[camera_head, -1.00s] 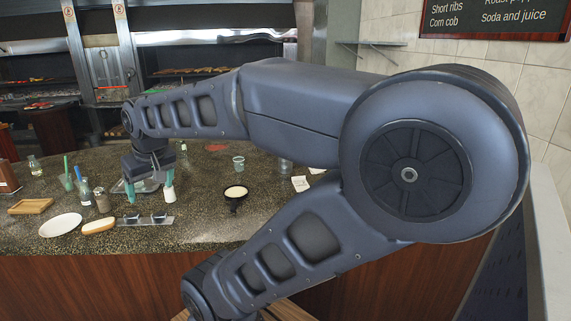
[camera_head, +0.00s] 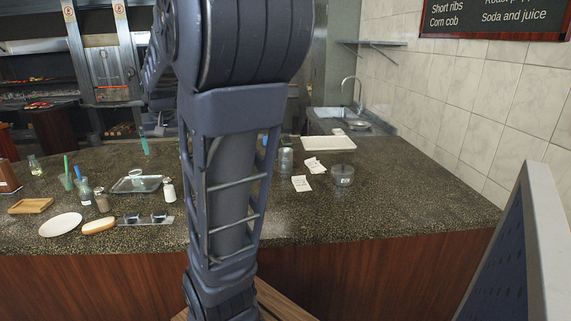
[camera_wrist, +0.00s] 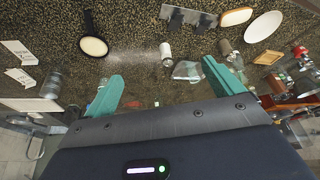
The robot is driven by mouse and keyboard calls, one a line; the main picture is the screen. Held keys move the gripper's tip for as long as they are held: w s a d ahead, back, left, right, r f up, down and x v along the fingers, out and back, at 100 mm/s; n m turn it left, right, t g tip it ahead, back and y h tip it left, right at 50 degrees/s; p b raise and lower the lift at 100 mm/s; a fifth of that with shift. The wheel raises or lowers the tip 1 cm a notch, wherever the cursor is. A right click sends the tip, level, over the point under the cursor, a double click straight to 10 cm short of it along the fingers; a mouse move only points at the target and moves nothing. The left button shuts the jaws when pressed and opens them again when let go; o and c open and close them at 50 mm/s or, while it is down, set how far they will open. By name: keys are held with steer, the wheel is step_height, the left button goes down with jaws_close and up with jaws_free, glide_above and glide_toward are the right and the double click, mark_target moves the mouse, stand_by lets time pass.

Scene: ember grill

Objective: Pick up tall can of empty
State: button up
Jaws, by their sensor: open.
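A tall grey metallic can (camera_head: 285,160) stands upright on the speckled counter, just right of my arm in the head view. A grey cylinder that looks like the same can shows at the left of the wrist view (camera_wrist: 52,84). My gripper is open in the wrist view (camera_wrist: 163,72), its two teal fingers wide apart with nothing held between them. In the head view one teal finger (camera_head: 144,146) shows above the counter's back left, clear of the can. The rest of the gripper is largely hidden by my arm there.
White paper slips (camera_head: 302,183) and a clear round container (camera_head: 342,176) stand right of the can. A pale tray (camera_head: 328,143) lies behind. A white shaker (camera_head: 169,190), metal tray (camera_head: 136,185) and white plate (camera_head: 61,225) are on the left. The counter's right front is clear.

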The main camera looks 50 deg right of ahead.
steer(key=w+d+m, duration=0.3)
steer(key=w+d, duration=0.4)
steer(key=d, duration=0.6)
steer(key=m+g+h, duration=0.3)
steer(key=m, duration=0.4)
glide_above(286, 156)
steer(key=w, duration=0.2)
steer(key=f, duration=1.6)
steer(key=shift+s+a+f, duration=0.1)
steer(key=shift+s+a, duration=0.15)
steer(key=shift+a, duration=0.1)
steer(key=x, duration=1.1)
steer(key=shift+s, duration=0.1)
steer(key=shift+c, duration=0.4)
steer(key=c, duration=1)
